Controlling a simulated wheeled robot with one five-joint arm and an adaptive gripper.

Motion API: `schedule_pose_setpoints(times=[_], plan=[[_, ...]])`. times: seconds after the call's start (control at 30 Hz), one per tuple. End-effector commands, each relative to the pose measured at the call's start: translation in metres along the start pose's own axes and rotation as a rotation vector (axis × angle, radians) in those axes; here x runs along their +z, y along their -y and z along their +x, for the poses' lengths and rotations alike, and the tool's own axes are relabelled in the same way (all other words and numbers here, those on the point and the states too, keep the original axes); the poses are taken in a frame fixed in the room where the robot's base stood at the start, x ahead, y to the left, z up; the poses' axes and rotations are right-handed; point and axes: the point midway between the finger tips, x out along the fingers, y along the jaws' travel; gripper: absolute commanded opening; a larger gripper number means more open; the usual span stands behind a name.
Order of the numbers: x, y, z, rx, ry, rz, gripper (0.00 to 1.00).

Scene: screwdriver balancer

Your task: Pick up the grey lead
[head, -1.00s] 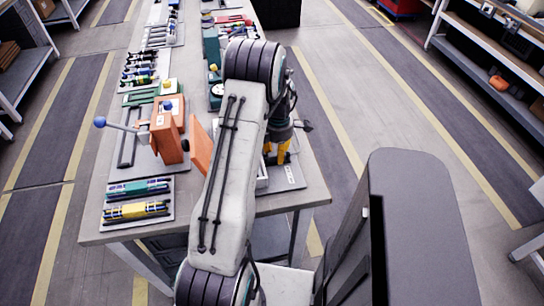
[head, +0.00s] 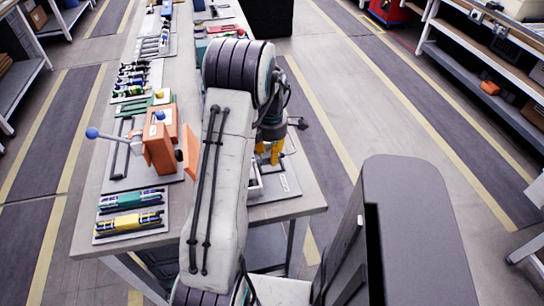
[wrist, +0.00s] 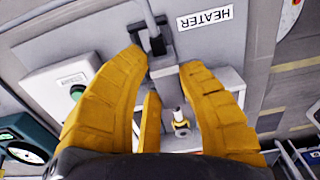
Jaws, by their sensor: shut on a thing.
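The grey lead (wrist: 148,12) comes down from the top of the wrist view to a black plug-like end (wrist: 150,42) by a grey block on the panel marked HEATER (wrist: 245,50). My gripper (wrist: 163,62) has its yellow fingers around this spot, one on each side. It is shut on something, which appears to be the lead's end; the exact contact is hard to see. In the head view my gripper (head: 268,153) points down over the right side of the bench, and my arm hides much of the panel.
A white box with a green button (wrist: 75,88) and a small brass fitting (wrist: 180,120) are close to my fingers. On the bench (head: 300,205) stand an orange block fixture with a blue-knobbed lever (head: 160,140) and a tray of green and yellow parts (head: 130,215). The aisle on the right is clear.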

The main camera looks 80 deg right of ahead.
Motion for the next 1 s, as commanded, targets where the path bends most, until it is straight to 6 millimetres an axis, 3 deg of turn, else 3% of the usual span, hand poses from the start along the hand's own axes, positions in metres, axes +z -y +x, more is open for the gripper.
schedule_pose_setpoints(times=[0.6, 1.0], plan=[[-0.033, 0.075, -0.049, 0.004, 0.002, 0.000, 0.00], [-0.041, 0.093, -0.060, 0.001, 0.000, 0.000, 0.00]])
